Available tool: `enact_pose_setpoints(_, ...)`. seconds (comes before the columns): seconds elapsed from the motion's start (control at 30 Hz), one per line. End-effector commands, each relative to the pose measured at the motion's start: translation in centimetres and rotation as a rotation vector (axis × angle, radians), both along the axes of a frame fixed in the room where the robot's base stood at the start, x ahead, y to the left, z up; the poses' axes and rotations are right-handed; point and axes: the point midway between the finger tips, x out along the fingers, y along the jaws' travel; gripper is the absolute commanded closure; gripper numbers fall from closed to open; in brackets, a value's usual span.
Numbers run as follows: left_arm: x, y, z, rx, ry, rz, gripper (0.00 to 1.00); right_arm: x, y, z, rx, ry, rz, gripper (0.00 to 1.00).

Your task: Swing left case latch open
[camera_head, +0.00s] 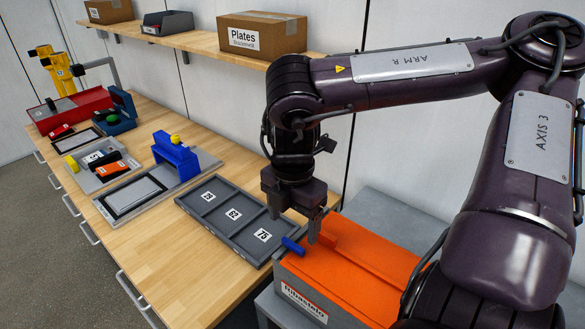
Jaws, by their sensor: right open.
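The case (375,262) has an orange lid and a grey body with a white label on its front. It sits on a grey stand at the right end of the bench. A small blue latch (292,245) shows at the lid's left edge, tilted a little. My right gripper (295,225) points down over that edge of the case. It is open, and nothing shows between its fingers. The blue latch lies just below the gap in the picture; I cannot tell whether a finger touches it. My left gripper is not in view.
A grey tray (186,200) with three numbered compartments lies left of the case. Beyond it are a blue fixture (175,158) and a red toolbox (90,103). A shelf (190,40) with the Plates box (262,34) runs along the wall. The bench's front is clear.

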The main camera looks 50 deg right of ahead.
Motion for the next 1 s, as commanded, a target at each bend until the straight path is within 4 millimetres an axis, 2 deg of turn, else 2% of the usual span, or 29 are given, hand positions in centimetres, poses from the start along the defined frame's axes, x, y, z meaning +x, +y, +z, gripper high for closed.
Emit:
enact_pose_setpoints(0.1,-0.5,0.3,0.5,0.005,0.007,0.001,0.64,-0.1,0.0,-2.0,0.001,0.006,0.001,0.25)
enact_pose_setpoints(0.3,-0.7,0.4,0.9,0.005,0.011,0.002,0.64,-0.1,0.0,-4.6,0.002,0.003,0.000,0.25)
enact_pose_setpoints(0.47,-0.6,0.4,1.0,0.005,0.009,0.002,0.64,0.0,0.0,-5.5,0.001,-0.001,0.001,0.25)
enact_pose_setpoints(0.7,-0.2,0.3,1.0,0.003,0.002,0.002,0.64,0.0,0.0,-5.6,0.001,-0.002,0.001,0.25)
enact_pose_setpoints(1.0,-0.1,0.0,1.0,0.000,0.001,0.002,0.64,0.0,0.0,-5.6,0.001,-0.002,0.001,0.63)
